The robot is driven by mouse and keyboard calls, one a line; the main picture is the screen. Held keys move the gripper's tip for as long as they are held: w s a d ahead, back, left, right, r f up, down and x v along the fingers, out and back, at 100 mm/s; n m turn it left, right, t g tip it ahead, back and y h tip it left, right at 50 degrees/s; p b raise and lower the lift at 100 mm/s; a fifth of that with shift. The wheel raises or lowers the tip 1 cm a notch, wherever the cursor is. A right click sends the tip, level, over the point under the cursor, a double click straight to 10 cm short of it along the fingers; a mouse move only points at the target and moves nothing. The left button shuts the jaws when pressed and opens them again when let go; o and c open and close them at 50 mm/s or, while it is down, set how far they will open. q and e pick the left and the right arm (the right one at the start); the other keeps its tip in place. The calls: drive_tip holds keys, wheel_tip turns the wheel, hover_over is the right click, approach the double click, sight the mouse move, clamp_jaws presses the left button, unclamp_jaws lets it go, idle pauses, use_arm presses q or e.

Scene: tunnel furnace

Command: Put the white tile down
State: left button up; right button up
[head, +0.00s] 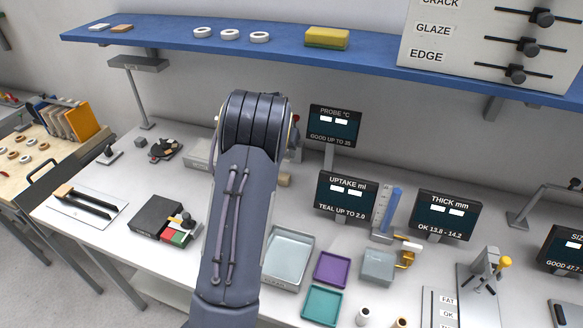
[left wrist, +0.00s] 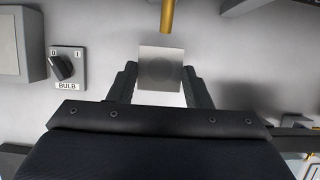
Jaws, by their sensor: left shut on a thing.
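In the left wrist view my left gripper (left wrist: 162,84) is shut on a pale grey-white square tile (left wrist: 161,55). The tile lies between the two dark fingers, with a faint round darker patch on its face. The end of a brass-coloured rod (left wrist: 167,14) is just beyond the tile's far edge; I cannot tell whether they touch. In the head view my left arm rises in the middle and hides the gripper and the tile. My right gripper is not in view.
A switch marked BULB (left wrist: 67,66) is left of the gripper in the wrist view. In the head view, a grey tray (head: 270,278), a purple tray (head: 331,268) and a teal tray (head: 322,306) stand right of my arm. A blue shelf (head: 180,27) runs above the bench.

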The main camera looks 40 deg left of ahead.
sight(285, 176)
use_arm(q)
wheel_tip(285, 176, down, 8)
drive_tip(key=shift+s+f+p, duration=0.15)
drive_tip(key=shift+f+p, duration=0.1)
drive_tip(key=shift+p, duration=0.2)
drive_tip(key=o, duration=1.1)
drive_tip(key=shift+f, duration=0.1)
drive_tip(key=shift+c, duration=0.2)
